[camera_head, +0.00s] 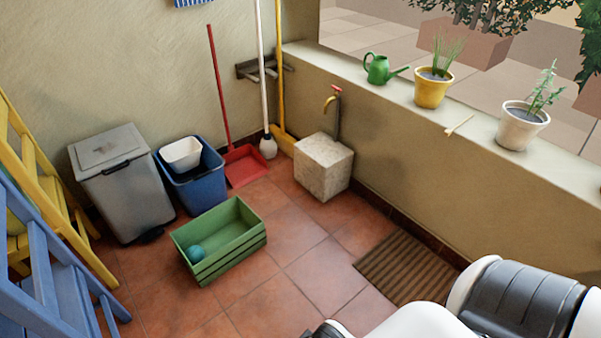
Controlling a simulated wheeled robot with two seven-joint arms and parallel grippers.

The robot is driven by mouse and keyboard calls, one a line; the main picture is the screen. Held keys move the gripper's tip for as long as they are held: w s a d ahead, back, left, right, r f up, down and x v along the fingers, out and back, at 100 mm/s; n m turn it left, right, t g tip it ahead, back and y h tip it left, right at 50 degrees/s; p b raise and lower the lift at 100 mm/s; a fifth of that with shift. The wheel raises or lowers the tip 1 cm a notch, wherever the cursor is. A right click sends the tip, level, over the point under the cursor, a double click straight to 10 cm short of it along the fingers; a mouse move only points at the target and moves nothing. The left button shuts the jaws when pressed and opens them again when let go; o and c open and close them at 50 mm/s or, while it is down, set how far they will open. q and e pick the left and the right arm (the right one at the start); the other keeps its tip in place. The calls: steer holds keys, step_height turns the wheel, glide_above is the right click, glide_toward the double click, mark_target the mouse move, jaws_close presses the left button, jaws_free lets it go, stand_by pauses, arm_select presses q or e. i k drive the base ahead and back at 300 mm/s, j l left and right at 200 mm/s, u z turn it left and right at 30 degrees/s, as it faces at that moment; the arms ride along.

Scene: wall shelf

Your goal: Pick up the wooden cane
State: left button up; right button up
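I cannot make out a wooden cane for certain in this view. Several long handles stand against the far wall: a red-handled dustpan (245,167), a white-handled mop (268,146) and a yellow broom (280,82). A small pale wooden-looking piece (459,126) lies on the ledge between the pots; it is too small to identify. White and dark parts of my own body fill the bottom right. Neither of my grippers can be made out.
A green crate (225,262) with a teal ball (196,253) stands on the tiles. A grey bin (125,187), blue bin (192,183), stone block (323,166) and slatted mat (410,268) surround free floor. Yellow and blue ladders (45,245) stand left. Pots (433,91) line the ledge.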

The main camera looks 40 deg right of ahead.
mark_target(448, 133)
steer(key=z, duration=1.15)
steer(key=i+l+z, duration=0.8)
steer(key=i+l, duration=0.25)
steer(key=i, duration=0.05)
